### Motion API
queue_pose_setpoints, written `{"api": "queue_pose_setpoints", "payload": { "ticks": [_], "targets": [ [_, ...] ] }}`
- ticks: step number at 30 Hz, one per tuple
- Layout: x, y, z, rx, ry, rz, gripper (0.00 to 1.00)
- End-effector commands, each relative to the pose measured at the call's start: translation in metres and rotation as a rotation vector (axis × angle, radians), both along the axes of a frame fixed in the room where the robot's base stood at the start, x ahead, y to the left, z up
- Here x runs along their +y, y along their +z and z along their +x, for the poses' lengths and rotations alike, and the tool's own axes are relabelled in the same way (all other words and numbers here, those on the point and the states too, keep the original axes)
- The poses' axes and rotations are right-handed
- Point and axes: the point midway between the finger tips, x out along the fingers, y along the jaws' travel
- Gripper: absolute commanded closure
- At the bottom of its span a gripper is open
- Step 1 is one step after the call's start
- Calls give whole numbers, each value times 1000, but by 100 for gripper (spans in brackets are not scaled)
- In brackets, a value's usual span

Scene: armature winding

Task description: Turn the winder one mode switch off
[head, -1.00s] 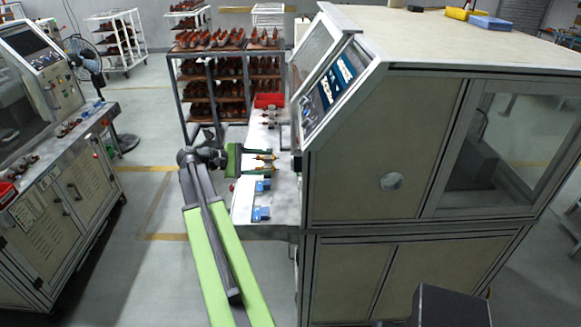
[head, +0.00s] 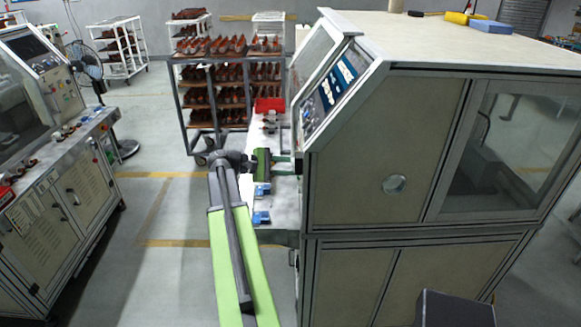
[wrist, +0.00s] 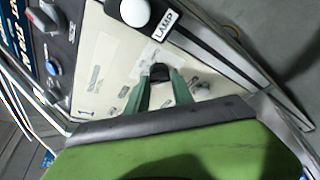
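The winder one machine (head: 385,150) fills the right of the head view. Its sloped control panel (head: 330,90) faces left. My gripper (head: 288,160) is at the panel's lower front edge, its tips partly hidden there. In the wrist view, a small black switch knob (wrist: 160,72) sits on the pale panel face (wrist: 105,75). My gripper's green fingers (wrist: 160,84) are spread, one on each side of this knob. I cannot tell whether they touch it. The knob's setting and the small labels beside it are not readable.
A white lamp button (wrist: 134,12) with a LAMP label (wrist: 165,24) is just above the knob. A shelf rack (head: 225,95) stands behind the machine. Another machine (head: 50,150) is at left, with open floor between.

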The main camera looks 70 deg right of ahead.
Motion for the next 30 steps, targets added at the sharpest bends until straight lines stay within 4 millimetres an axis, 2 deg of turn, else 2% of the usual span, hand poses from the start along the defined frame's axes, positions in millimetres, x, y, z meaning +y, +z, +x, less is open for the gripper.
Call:
{"api": "queue_pose_setpoints", "payload": {
  "ticks": [1, 6, 9, 17, 30],
  "targets": [
    [0, 0, 0, 0, 1, -1, 81],
    [0, 0, 0, 0, 1, -1, 100],
    [-6, 0, 0, 1, 0, -1, 100],
    [-2, -1, -2, -13, 0, -40, 100],
    [0, -7, -4, -124, -1, -332, 100]
  ]
}}
